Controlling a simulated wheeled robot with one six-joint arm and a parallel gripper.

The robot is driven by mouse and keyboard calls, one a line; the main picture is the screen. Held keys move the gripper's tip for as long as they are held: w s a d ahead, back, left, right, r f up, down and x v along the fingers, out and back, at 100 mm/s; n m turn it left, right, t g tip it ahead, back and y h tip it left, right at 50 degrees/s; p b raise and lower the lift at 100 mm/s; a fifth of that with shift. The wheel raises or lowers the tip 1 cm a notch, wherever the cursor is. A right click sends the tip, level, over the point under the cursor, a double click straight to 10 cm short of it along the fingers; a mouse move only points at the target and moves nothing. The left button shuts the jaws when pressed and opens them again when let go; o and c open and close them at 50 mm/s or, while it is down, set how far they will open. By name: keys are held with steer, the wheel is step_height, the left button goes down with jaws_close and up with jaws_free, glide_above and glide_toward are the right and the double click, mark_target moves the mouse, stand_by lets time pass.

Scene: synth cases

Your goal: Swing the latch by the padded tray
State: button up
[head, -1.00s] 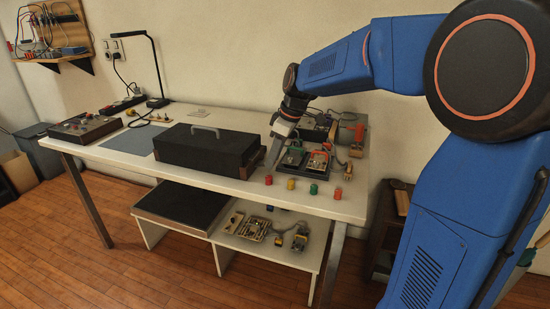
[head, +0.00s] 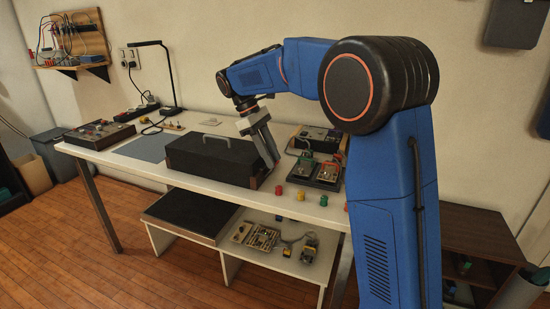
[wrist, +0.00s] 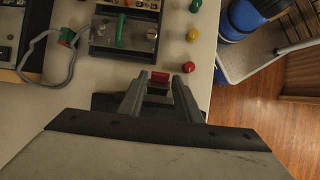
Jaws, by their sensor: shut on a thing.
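My gripper (head: 273,164) points down at the right end of the black box with a grey handle (head: 212,155) on the table. In the wrist view my gripper (wrist: 158,80) is shut on a small red piece (wrist: 159,76), which appears to be the latch. The rest of this piece is hidden by the fingers and the dark parts below them.
A red knob (wrist: 188,67) stands just right of my fingers, with a yellow knob (wrist: 192,35) farther off. A board with a green-handled switch (wrist: 121,30) and a grey cable (wrist: 38,62) lie close by. The blue-grey mat (head: 143,148) is clear.

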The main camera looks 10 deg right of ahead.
steer(key=shift+w+a+h, duration=0.2)
steer(key=shift+a+h, duration=0.05)
steer(key=shift+h, duration=0.05)
steer(key=shift+g, duration=0.3)
steer(key=o, duration=0.8)
steer(key=shift+a, duration=0.1)
steer(key=shift+o, duration=0.2)
steer(key=shift+r, duration=0.1)
